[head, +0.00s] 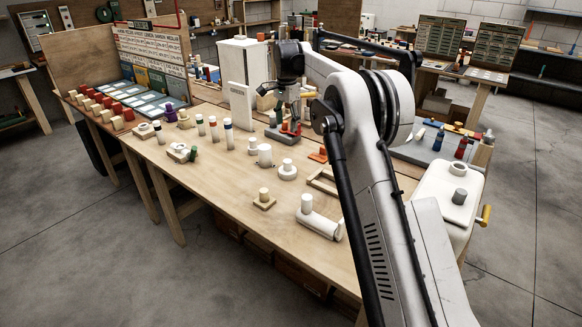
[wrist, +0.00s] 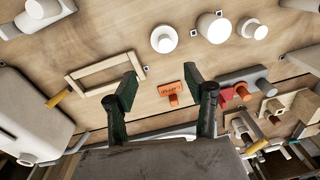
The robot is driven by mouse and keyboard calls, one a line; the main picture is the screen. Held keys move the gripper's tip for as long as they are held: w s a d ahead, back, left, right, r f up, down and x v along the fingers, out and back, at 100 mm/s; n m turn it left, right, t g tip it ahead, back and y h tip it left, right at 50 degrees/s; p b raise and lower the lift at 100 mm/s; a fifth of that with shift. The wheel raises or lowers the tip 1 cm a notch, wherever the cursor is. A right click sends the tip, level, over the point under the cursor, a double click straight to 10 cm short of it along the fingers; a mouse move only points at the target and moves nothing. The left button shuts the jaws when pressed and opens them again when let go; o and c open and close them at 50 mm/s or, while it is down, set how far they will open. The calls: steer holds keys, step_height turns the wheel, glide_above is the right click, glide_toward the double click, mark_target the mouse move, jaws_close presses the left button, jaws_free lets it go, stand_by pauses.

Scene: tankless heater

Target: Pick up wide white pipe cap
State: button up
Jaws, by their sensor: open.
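A round white piece with a wide base and a narrower knob (head: 287,169) stands on the wooden bench; it also shows in the wrist view (wrist: 164,38). It looks like the wide white pipe cap, but similar white pieces are near, so I cannot be certain. A larger white cylinder (head: 265,155) stands beside it, also in the wrist view (wrist: 213,27). My gripper (wrist: 162,76) is open and empty above the bench, its two dark green fingers wide apart. The white pieces are apart from the fingers, beyond the tips in the wrist view.
A small orange piece (wrist: 170,92) lies between the fingers in the wrist view. A wooden frame (wrist: 105,72) is at left, and red and grey parts (wrist: 240,88) at right. A white pipe (head: 319,222) lies near the bench's front edge. Open bench surface (head: 225,185) is at left.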

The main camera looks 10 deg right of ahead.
steer(key=m, duration=0.1)
glide_above(288, 161)
step_height(288, 161, down, 4)
steer(key=shift+g, duration=0.3)
step_height(288, 161, down, 15)
steer(key=shift+r, duration=0.15)
jaws_close()
stand_by(0.4)
